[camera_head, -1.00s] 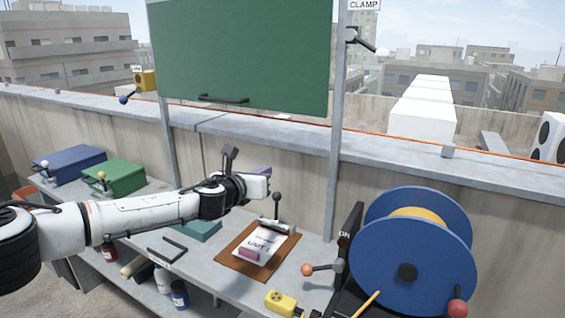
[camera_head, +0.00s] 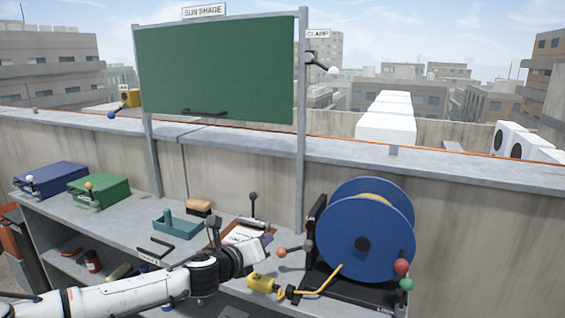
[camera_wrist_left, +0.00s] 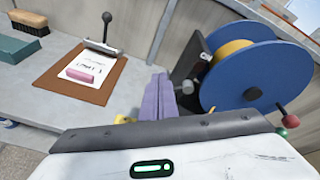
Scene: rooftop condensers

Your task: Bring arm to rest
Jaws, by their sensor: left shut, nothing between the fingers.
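My left arm (camera_head: 110,299) reaches in from the lower left over the front of the bench. Its gripper (camera_head: 266,240) points right, in front of the clipboard and left of the blue cable reel (camera_head: 345,232). In the left wrist view the purple fingers (camera_wrist_left: 159,98) are together with nothing between them. The brown clipboard (camera_wrist_left: 104,88) with a white sheet and a pink eraser (camera_wrist_left: 79,75) lies on the bench there; in the head view my gripper partly hides it. My right gripper is not in view.
A yellow connector (camera_head: 262,284) lies close beside my gripper. Blue (camera_head: 50,178) and green (camera_head: 103,190) boxes, a teal tray (camera_head: 176,224) and a brush (camera_head: 198,207) stand on the bench (camera_head: 120,222). The green sun shade (camera_head: 215,75) hangs above. A concrete wall stands behind.

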